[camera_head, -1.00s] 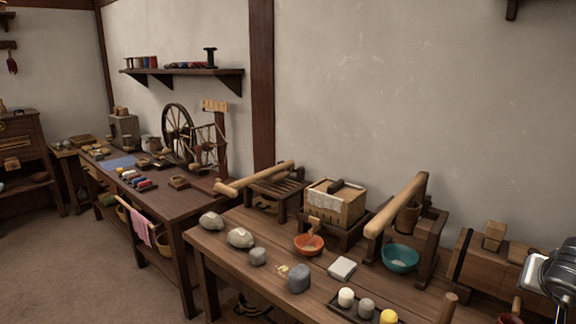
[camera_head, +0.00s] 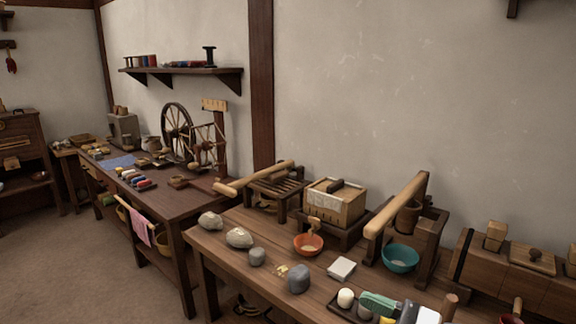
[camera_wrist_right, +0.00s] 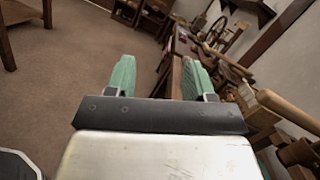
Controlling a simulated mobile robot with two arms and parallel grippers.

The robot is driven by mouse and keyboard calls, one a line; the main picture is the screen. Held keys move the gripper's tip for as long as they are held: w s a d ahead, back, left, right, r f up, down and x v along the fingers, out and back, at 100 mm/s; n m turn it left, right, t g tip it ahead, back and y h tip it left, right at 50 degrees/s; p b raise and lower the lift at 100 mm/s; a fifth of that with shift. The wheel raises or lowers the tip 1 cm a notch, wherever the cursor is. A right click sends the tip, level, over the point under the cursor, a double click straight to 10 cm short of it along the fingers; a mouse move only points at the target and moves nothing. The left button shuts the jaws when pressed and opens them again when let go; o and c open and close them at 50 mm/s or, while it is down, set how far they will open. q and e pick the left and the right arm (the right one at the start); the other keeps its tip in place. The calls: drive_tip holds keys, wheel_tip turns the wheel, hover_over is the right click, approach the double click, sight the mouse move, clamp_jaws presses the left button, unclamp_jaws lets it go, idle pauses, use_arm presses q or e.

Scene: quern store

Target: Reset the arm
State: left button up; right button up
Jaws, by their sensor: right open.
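My right gripper (camera_head: 378,303) shows at the lower right of the head view, with green finger pads in front of or above the small dark tray (camera_head: 341,311). It hides part of the tray and the grey piece there. In the right wrist view the gripper (camera_wrist_right: 158,76) is open, its two green fingers wide apart with nothing between them. Beyond the fingers are the floor and the edge of a table. My left gripper is not in view.
The near table (camera_head: 232,266) holds stones, an orange bowl (camera_head: 308,246), a teal bowl (camera_head: 400,259), a wooden box (camera_head: 335,203) and a long-handled wooden device (camera_head: 396,206). A second table (camera_head: 180,205) with a spinning wheel (camera_head: 177,130) stands farther left. Open floor (camera_head: 75,265) lies at left.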

drive_tip(key=d+f+m+t+h, duration=0.3)
drive_tip(key=d+m+t+h, duration=0.35)
drive_tip(key=m, duration=1.15)
drive_tip(key=d+f+m+t+h, duration=0.35)
drive_tip(key=m+h, duration=0.65)
drive_tip(key=m, duration=0.7)
drive_tip(key=s+f+m+g, duration=1.55)
drive_tip(key=s+f, duration=0.25)
drive_tip(key=f, duration=0.3)
wheel_tip(320, 180, down, 19)
drive_tip(key=g+p, duration=0.2)
drive_tip(key=p, duration=0.3)
drive_tip(key=s+d+f+p, duration=0.1)
drive_tip(key=s+f+p, duration=0.1)
drive_tip(key=s+f, duration=0.4)
drive_tip(key=s+d+f+g+p, duration=0.1)
drive_tip(key=s+f+p, duration=0.1)
drive_tip(key=s+f, duration=0.4)
drive_tip(key=s, duration=0.5)
drive_tip(key=shift+n+p, duration=0.3)
drive_tip(key=shift+n, duration=0.05)
